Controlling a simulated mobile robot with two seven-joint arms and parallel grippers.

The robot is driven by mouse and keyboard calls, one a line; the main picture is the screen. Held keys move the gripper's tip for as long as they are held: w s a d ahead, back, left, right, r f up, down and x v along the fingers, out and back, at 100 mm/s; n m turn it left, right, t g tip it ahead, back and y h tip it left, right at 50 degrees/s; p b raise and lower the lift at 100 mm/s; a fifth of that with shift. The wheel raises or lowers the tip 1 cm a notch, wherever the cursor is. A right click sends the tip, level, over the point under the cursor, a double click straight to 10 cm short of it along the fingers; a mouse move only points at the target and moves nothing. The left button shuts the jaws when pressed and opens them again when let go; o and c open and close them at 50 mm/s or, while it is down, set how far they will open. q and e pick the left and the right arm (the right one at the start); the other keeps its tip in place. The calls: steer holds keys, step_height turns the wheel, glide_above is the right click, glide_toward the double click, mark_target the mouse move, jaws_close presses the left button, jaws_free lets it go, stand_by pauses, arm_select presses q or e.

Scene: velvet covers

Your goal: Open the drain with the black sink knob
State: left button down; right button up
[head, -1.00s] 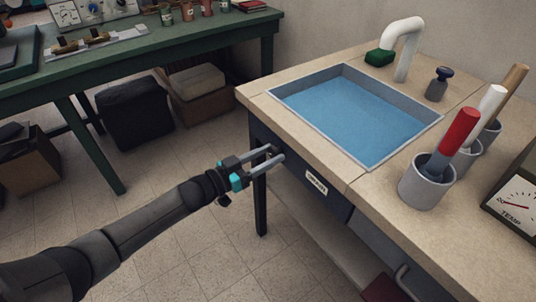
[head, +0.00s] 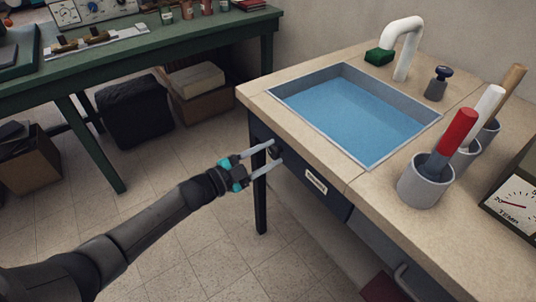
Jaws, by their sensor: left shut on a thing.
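The sink (head: 352,112) is a rectangular basin set in the pale counter and holds blue water. The black sink knob (head: 276,151) is on the dark front panel below the sink's near left side. My left gripper (head: 276,153) is at the knob, with its two fingers closed on it, one above and one below. The fingers partly hide the knob. The drain is not visible under the water. My right gripper is not in view.
A white faucet (head: 405,48) with a green part at its spout stands behind the sink. A labelled drawer (head: 316,182) is right of the knob. Grey cups with handled tools (head: 424,186) and a TEMP gauge (head: 514,208) stand at right. A green workbench (head: 160,45) is at back left.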

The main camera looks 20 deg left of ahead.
arm_select(q)
steer(key=shift+m, duration=1)
steer(key=shift+m+b, duration=0.35)
steer(key=shift+m, duration=1.85)
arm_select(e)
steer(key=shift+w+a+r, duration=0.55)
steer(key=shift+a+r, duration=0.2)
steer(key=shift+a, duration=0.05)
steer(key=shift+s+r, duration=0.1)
arm_select(q)
steer(key=shift+c, duration=1.7)
jaws_free()
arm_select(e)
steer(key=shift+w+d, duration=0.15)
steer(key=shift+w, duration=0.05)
